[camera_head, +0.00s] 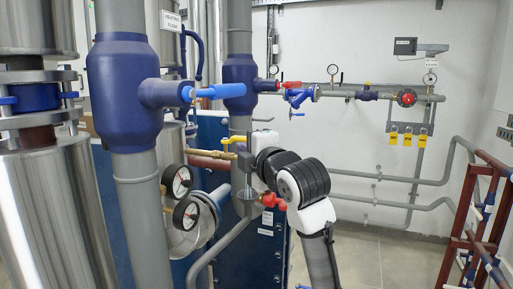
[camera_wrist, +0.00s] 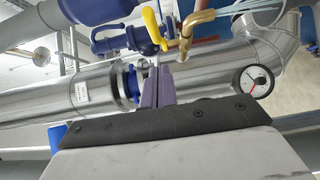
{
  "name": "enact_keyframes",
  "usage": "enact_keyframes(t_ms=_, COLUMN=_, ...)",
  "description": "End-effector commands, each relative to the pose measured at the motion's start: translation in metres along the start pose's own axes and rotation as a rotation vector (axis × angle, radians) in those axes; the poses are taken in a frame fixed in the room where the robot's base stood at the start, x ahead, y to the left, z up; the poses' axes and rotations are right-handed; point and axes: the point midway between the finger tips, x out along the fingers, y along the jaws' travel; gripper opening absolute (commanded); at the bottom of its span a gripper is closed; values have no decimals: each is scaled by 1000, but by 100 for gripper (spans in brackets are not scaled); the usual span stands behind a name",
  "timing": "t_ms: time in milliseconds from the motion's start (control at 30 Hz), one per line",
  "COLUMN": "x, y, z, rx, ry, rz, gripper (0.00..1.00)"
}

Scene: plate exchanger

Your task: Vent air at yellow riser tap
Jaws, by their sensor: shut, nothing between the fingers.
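A small yellow handle (camera_head: 234,139) shows in the head view above a brass-coloured pipe, just left of my arm's end. My gripper (camera_wrist: 159,68) is shut and empty. Its fingertips are just below the lever and valve in the wrist view; whether they touch anything I cannot tell. In the head view my dark wrist hides part of the pipework, and the fingers are hard to make out.
A round gauge (camera_wrist: 255,81) sits on a silver pipe right of the fingers. In the head view, two gauges (camera_head: 180,198) and a red-handled valve (camera_head: 270,200) are close to my arm. Thick grey risers (camera_head: 140,200) stand left. Floor is clear at right, before a red frame (camera_head: 480,215).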

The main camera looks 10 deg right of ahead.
Motion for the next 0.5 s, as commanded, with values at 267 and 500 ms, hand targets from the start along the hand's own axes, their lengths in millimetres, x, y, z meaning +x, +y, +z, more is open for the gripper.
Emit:
enact_keyframes(t_ms=267, x=32, y=2, z=22, rx=2, ry=-1, rz=-1, gripper=0)
enact_keyframes(t_ms=500, x=39, y=0, z=28, rx=1, ry=0, rz=0, gripper=0)
